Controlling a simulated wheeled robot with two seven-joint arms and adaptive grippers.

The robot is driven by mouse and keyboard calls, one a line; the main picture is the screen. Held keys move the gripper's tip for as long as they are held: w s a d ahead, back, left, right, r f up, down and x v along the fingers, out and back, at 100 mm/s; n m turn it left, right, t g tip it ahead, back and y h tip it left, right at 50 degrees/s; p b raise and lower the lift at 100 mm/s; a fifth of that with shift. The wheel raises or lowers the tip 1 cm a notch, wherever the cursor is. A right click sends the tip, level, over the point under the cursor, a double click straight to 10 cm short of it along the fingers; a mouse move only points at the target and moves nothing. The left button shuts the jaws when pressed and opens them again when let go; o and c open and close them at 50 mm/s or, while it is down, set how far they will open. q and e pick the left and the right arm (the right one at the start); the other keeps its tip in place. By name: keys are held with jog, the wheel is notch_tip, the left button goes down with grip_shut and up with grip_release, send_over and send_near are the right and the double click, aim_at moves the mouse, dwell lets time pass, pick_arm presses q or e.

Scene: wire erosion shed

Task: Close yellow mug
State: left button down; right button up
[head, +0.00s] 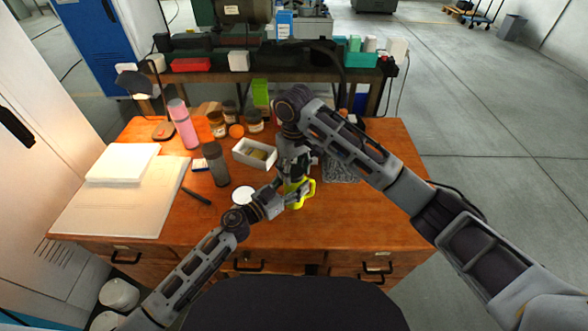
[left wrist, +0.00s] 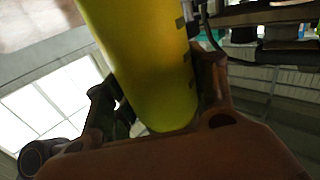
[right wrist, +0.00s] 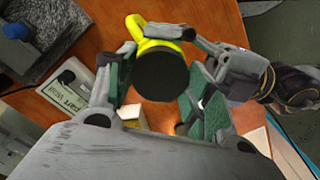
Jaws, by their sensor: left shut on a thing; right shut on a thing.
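The yellow mug (head: 297,199) is near the middle front of the wooden table, its handle to the right in the head view. My left gripper (head: 278,203) is shut on the mug's side; the left wrist view shows the yellow body (left wrist: 150,70) between its fingers. My right gripper (head: 294,179) comes from above. In the right wrist view its fingers are shut on a round black lid (right wrist: 162,70), which lies over the mug's top, with the yellow handle (right wrist: 165,30) beyond. I cannot tell whether the lid is seated or just above the rim.
A white open box (head: 240,155), a grey cylinder (head: 216,165) and a white disc (head: 243,195) are left of the mug. A pink bottle (head: 183,124) and several jars stand farther back. White boards (head: 90,212) cover the table's left. The table's right front is clear.

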jog(key=shift+m, duration=0.4)
jog(key=o, duration=1.2)
jog(key=shift+r, duration=0.1)
notch_tip(320, 180, up, 12)
dwell(0.4)
pick_arm(q)
jog(key=shift+c, duration=2.1)
grip_release()
